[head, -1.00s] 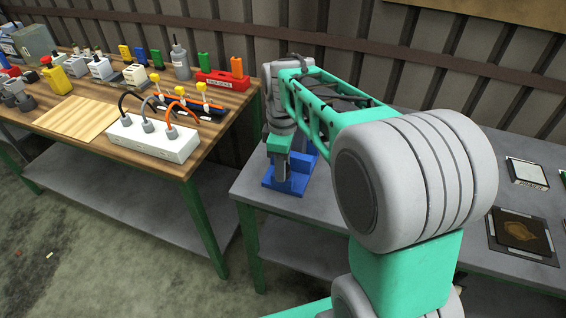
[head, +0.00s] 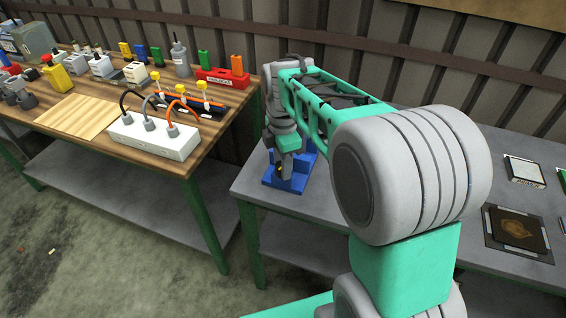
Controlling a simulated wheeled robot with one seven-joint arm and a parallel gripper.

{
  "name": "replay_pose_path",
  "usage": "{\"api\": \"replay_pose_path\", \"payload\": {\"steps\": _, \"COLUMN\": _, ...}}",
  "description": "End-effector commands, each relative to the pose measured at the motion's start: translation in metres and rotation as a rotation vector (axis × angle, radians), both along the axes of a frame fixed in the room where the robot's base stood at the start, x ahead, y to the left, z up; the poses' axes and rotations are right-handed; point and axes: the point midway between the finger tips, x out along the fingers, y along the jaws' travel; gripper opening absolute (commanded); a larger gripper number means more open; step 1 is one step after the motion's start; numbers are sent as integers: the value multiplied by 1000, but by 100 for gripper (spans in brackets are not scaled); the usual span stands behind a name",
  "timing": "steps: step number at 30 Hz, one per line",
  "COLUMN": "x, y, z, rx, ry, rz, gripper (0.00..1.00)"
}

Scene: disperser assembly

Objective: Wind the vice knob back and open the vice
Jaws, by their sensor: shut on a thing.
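The blue vice (head: 297,184) stands near the left end of the grey table, partly hidden behind my arm and gripper. My gripper (head: 281,176) points down at the vice's front left side and is shut on the vice knob. The knob itself is mostly hidden by the fingers; only a small yellowish spot shows there. How far the vice jaws stand apart cannot be seen from here.
The grey table (head: 252,190) has a free front strip left of the vice. A wooden table (head: 80,120) with a white socket block (head: 152,139), cables and a red padlock rack (head: 222,78) stands to the left, across a gap. Flat panels (head: 518,230) lie at the right.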

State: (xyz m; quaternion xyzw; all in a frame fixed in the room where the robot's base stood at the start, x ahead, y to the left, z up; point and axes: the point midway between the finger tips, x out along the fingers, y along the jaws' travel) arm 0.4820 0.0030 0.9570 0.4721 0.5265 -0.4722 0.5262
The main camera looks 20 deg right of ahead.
Motion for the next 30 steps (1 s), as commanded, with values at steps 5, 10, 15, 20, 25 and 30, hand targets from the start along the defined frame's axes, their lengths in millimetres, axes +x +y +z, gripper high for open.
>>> {"api": "replay_pose_path", "payload": {"steps": 5, "x": 1, "y": 0, "z": 1, "rx": 0, "ry": -3, "rz": 6, "gripper": 0}}
{"api": "replay_pose_path", "payload": {"steps": 10, "x": 1, "y": 0, "z": 1, "rx": 0, "ry": -3, "rz": 5, "gripper": 0}}
{"api": "replay_pose_path", "payload": {"steps": 15, "x": 0, "y": 0, "z": 1, "rx": 0, "ry": -2, "rz": 4, "gripper": 47}}
{"api": "replay_pose_path", "payload": {"steps": 20, "x": 0, "y": 0, "z": 0, "rx": 0, "ry": -1, "rz": 3, "gripper": 58}}
{"api": "replay_pose_path", "payload": {"steps": 25, "x": 0, "y": 0, "z": 0, "rx": 0, "ry": -1, "rz": 2, "gripper": 58}}
{"api": "replay_pose_path", "payload": {"steps": 30, "x": 1, "y": 0, "z": 12, "rx": 0, "ry": -4, "rz": 2, "gripper": 58}}
